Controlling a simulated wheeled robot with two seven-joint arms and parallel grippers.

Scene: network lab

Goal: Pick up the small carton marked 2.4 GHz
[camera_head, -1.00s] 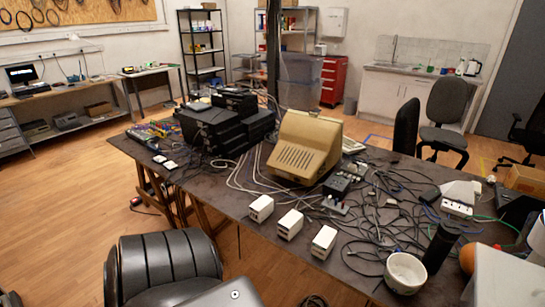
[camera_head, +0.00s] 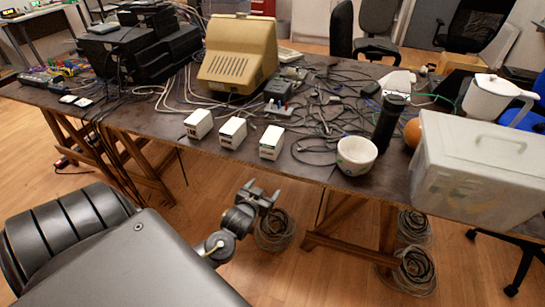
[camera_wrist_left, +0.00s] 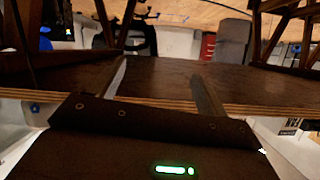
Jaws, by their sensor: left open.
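Three small white cartons stand in a row near the front edge of the table in the head view: a left one (camera_head: 198,124), a middle one (camera_head: 232,132) and a right one (camera_head: 271,142). Their print is too small to read, so I cannot tell which is marked 2.4 GHz. My left gripper (camera_head: 262,193) is open and empty, in front of the table edge and below the cartons, touching none. Its two fingers (camera_wrist_left: 163,88) show apart in the left wrist view, against the brown table edge. My right gripper is not in view.
The dark table (camera_head: 318,172) also bears a beige monitor (camera_head: 238,55), tangled cables, a white bowl (camera_head: 356,156), a black cylinder (camera_head: 388,123) and a large lidded box (camera_head: 475,165). Trestle legs (camera_head: 347,235) and cable coils (camera_head: 275,230) are below.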

